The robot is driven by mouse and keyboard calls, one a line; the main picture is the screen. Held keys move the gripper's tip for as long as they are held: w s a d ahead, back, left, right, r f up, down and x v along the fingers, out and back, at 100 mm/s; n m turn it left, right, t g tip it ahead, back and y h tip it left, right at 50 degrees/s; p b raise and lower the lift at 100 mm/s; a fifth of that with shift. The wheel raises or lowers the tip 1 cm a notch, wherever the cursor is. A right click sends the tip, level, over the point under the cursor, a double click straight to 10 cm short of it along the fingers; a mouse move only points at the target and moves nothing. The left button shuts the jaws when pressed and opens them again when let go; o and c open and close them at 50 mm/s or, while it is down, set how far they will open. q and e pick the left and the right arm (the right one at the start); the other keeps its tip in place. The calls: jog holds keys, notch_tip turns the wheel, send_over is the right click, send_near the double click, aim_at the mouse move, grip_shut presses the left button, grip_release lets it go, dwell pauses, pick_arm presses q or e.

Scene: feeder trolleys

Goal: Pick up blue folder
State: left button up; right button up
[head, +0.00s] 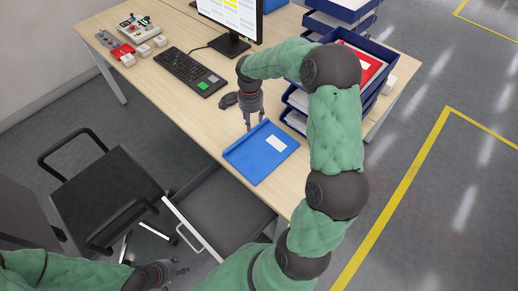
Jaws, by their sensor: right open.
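The blue folder (252,158) lies flat near the front edge of the wooden desk, with a white label on its right part. My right gripper (255,124) points down at the folder's far edge, open, with its fingertips near that edge. I cannot tell whether they touch it. My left gripper (182,267) is low at the bottom left, away from the desk and the folder. It is too small and dark to tell whether its fingers are apart.
Blue letter trays (370,98) holding a red folder (362,68) stand right of the folder, partly behind my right arm. A keyboard (193,72), a monitor (232,20) and small control boxes (139,30) are on the desk. An office chair (100,190) and an open drawer (215,210) are in front.

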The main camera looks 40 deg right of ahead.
notch_tip(320, 180, down, 2)
jog(key=shift+f, duration=0.1)
jog(key=f+b, duration=0.2)
jog(key=f, duration=0.1)
jog(key=f+b, duration=0.1)
jog(key=shift+w+a+f, duration=0.2)
jog(key=shift+a+f, duration=0.05)
jog(key=shift+a, duration=0.05)
jog(key=shift+f, duration=0.4)
jog(key=shift+r, duration=0.1)
jog(key=shift+c, duration=0.3)
grip_shut()
